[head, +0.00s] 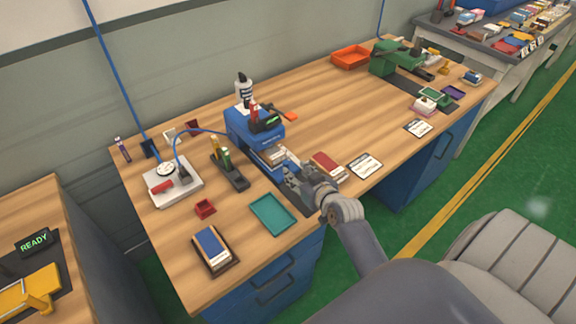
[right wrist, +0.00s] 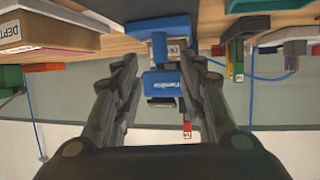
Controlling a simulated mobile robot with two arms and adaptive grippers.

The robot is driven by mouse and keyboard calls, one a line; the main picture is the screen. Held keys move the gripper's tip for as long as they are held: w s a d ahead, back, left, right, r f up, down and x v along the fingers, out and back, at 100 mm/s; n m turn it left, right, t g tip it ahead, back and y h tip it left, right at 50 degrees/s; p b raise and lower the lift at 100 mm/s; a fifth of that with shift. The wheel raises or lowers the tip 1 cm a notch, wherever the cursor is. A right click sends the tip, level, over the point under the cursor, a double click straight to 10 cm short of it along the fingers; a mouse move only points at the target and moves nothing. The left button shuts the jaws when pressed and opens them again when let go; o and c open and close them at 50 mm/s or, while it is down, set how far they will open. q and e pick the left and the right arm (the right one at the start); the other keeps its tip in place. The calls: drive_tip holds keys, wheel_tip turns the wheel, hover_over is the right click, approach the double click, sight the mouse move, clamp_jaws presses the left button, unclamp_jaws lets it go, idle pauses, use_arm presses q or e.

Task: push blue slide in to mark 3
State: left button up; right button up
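I cannot clearly tell the slide from the machine's body, and mark 3 is not readable. My right gripper (head: 296,184) is just in front of the machine, at the bench's front edge. In the right wrist view, which looks upside down, the blue machine (right wrist: 166,82) shows between my open fingers (right wrist: 160,98). Nothing is held between them. No contact with the machine can be made out. My left gripper is not in view.
A green machine (head: 394,58) stands farther right. The bench between the machines is mostly clear.

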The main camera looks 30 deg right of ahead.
sight(287, 166)
drive_tip(key=shift+x, duration=3.55)
clamp_jaws()
